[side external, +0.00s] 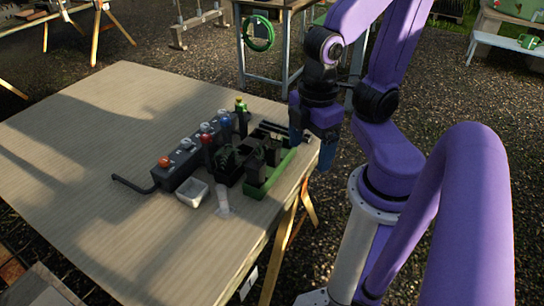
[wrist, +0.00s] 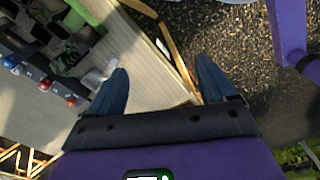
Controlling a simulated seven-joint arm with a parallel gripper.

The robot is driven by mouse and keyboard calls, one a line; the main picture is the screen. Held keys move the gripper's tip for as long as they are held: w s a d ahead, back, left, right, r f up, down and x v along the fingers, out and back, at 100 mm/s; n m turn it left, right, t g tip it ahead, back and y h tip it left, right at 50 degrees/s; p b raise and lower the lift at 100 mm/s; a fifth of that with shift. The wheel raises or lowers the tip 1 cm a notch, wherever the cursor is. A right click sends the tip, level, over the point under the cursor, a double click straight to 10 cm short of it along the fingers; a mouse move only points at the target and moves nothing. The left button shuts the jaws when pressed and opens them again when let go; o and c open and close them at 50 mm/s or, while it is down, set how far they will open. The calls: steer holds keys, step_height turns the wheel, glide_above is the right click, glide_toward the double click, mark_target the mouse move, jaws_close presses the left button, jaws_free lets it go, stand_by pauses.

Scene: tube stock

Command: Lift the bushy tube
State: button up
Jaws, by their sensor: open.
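A leafy green clump (wrist: 66,54) shows among the dark holders in the wrist view, at upper left; it may be the bushy tube, but its tube body is not clear. In the side view, the dark holder group (side external: 228,160) stands near the table's right edge, and I cannot pick out the bushy tube for certain there. My gripper (side external: 325,152) has blue fingers, open and empty, pointing down beside the table's right edge, to the right of the holders. In the wrist view, the open fingers (wrist: 162,68) have the table edge between them.
A dark rack (side external: 176,174) carries orange, white, red and blue tops. A green tray (side external: 270,177), a small white dish (side external: 192,193) and a clear piece (side external: 223,199) sit nearby. A black bent rod (side external: 133,186) lies left. The table's left side (side external: 75,140) is clear.

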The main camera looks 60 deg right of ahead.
steer(key=w+d+f+n+t+h, duration=0.1)
steer(key=w+d+f+n+h, duration=0.2)
steer(key=w, duration=0.9)
steer(key=n+g+h, duration=0.1)
steer(key=n+h, duration=0.1)
glide_toward(272, 144)
steer(key=shift+x, duration=6.35)
steer(key=shift+w, duration=0.1)
steer(key=c, duration=1.1)
